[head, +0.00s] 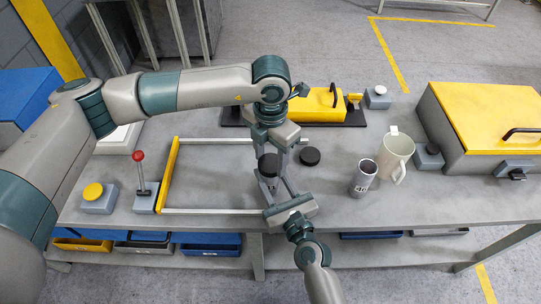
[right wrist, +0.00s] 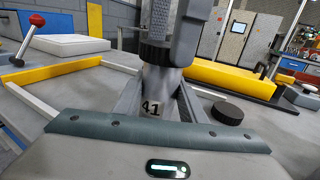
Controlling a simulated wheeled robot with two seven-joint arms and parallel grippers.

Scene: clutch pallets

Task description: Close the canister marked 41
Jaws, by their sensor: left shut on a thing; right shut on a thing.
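The canister marked 41 (right wrist: 153,105) is a grey metal cylinder standing upright; in the head view most of it is hidden by my grippers. A black ribbed lid (right wrist: 155,53) sits at its top, and it also shows in the head view (head: 268,165). I cannot tell whether it is fully seated. My left gripper (head: 272,150) comes down from above and is shut on this lid. My right gripper (head: 275,183) reaches in from the front, low down, and is shut on the canister's body, with a finger on each side.
A loose black lid (head: 310,156) lies to the right. Further right stand an open grey canister (head: 363,178) and a pale mug (head: 397,150). A yellow-barred frame (head: 170,175), a red-knobbed lever (head: 138,156) and a yellow button (head: 93,191) are left. A yellow-lidded box (head: 495,115) stands far right.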

